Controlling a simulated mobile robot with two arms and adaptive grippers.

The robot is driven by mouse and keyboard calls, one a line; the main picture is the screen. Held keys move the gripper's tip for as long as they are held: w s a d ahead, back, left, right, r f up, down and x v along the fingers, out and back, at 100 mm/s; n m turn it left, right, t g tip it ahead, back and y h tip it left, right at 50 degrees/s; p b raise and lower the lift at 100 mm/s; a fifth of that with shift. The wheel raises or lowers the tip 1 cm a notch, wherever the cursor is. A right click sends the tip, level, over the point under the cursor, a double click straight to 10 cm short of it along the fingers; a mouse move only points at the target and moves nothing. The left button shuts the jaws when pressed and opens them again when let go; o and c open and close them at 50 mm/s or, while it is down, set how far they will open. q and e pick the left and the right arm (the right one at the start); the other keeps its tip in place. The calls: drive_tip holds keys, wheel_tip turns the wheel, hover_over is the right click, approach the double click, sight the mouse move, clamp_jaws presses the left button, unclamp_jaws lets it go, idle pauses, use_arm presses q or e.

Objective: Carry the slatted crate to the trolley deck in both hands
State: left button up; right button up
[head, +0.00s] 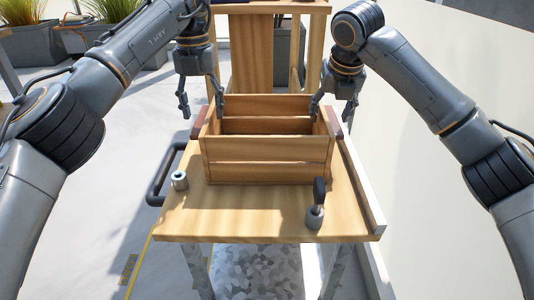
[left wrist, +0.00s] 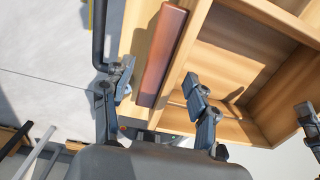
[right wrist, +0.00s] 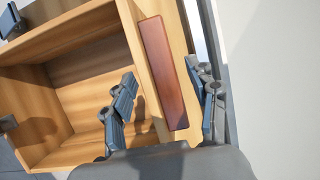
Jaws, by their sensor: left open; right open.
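The slatted crate (head: 265,160) is light wood, open-topped and looks empty. It stands upright on a wooden deck (head: 250,215) with a dark bar handle (head: 165,175) at its left. My left gripper (head: 202,106) is open above the crate's left end, one finger each side of the red-brown grip bar (left wrist: 163,55). My right gripper (head: 331,113) is open at the right end, its fingers either side of the other red-brown grip bar (right wrist: 164,72). Neither gripper is shut on anything. I cannot tell whether any finger touches the crate.
A small metal cylinder (head: 180,181) stands at the deck's left, and another with a dark paddle-shaped top (head: 316,212) at the front right. A pale raised strip (head: 362,185) edges the deck's right side. A wooden stand (head: 252,55) is behind. A white wall (head: 440,60) is at right.

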drive_tip(key=s+r+p, duration=0.2)
drive_tip(key=r+p, duration=1.2)
drive_tip(key=r, duration=0.6)
drive_tip(key=s+r+p, duration=0.2)
drive_tip(key=r+p, duration=1.2)
drive_tip(key=r, duration=0.5)
drive_tip(key=shift+s+r, duration=0.35)
